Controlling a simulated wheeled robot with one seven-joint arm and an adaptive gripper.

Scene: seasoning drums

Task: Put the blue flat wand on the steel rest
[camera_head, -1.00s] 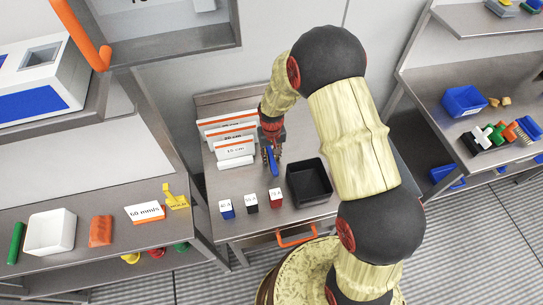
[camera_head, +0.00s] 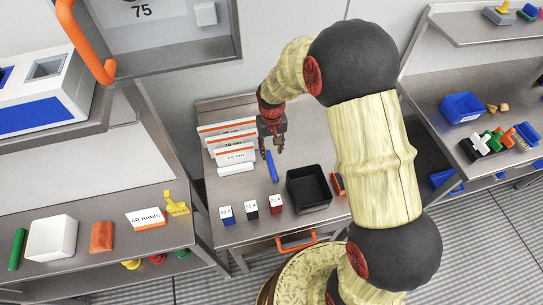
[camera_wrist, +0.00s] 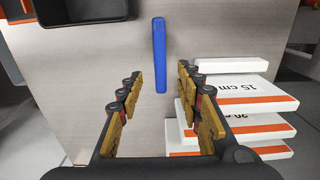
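The blue flat wand (camera_head: 272,167) lies on the steel table (camera_head: 233,234), left of the black bin and right of the white labelled bars. In the wrist view the wand (camera_wrist: 159,50) lies lengthwise ahead of the fingers, in line with the gap between them. My gripper (camera_head: 271,147) is above the table near the wand's far end. In the wrist view my gripper (camera_wrist: 159,84) has its fingers wide apart with nothing between them. I cannot pick out the steel rest with certainty.
White bars with orange stripes (camera_head: 235,157), one marked 15 cm, stand close left of the wand. A black bin (camera_head: 308,199) stands to its right. Small labelled blocks (camera_head: 251,207) line the front. An orange handle (camera_head: 296,241) is at the table's front edge.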

